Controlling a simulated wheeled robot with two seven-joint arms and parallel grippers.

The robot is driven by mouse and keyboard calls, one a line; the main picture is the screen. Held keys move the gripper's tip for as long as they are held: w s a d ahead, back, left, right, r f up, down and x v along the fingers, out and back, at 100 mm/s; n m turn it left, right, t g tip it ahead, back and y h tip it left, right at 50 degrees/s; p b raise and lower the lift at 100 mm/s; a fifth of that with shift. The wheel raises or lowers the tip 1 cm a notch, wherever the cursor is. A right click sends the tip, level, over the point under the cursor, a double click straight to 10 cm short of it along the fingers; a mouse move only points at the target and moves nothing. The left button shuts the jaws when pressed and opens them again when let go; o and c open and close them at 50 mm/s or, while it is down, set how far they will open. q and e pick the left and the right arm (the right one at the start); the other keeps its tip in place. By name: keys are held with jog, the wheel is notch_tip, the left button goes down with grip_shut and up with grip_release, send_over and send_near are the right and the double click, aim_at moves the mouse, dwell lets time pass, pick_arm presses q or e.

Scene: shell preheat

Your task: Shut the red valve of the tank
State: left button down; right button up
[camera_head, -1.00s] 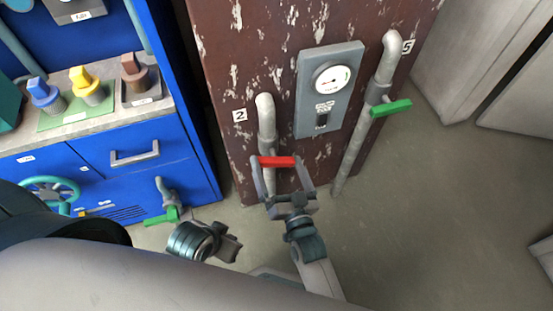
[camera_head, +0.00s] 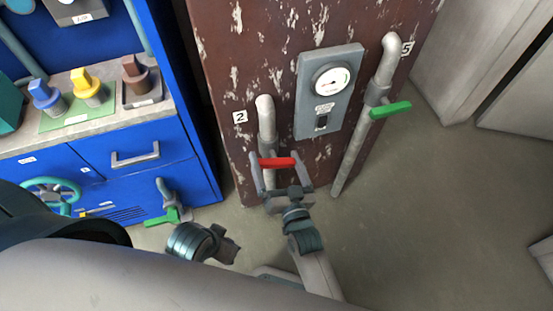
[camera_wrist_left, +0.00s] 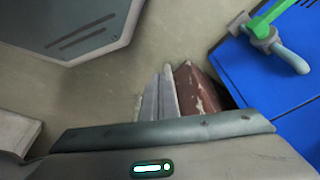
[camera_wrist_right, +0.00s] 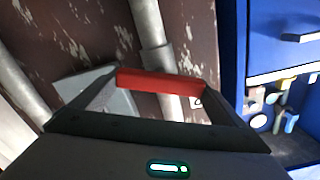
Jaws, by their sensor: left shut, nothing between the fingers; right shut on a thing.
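The red valve handle (camera_head: 277,162) lies roughly crosswise on the pipe (camera_head: 266,120) beside label 2, at the left of the rusty brown tank (camera_head: 245,65). My right gripper (camera_head: 280,168) is shut on this handle, with a finger at each end. The right wrist view shows the red bar (camera_wrist_right: 160,82) between the two fingers, in front of the grey pipe (camera_wrist_right: 155,50). My left gripper (camera_head: 228,249) is low in the head view, apart from the tank, shut and empty. In the left wrist view its fingers (camera_wrist_left: 158,95) appear together.
A second pipe with a green handle (camera_head: 390,109) stands right of the gauge panel (camera_head: 325,95). A blue cabinet (camera_head: 130,160) with knobs, a teal wheel (camera_head: 52,192) and a low green-handled tap (camera_head: 163,217) is at left.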

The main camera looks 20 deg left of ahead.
jog(key=n+p, duration=0.2)
jog(key=n, duration=0.2)
jog(key=shift+s+a+n, duration=0.1)
jog(key=shift+n, duration=0.3)
pick_arm(q)
jog(key=s+x, duration=0.1)
jog(key=x, duration=0.5)
jog(key=shift+a+f+g, duration=0.3)
jog(key=shift+a+f, duration=0.15)
jog(key=shift+f, duration=0.05)
jog(key=shift+w, duration=0.1)
pick_arm(e)
jog(key=o, duration=0.7)
jog(key=shift+o, duration=0.2)
jog(key=shift+s, duration=0.1)
pick_arm(q)
jog(key=shift+r, duration=0.15)
pick_arm(e)
jog(key=v, duration=1.7)
jog(key=shift+d, duration=0.25)
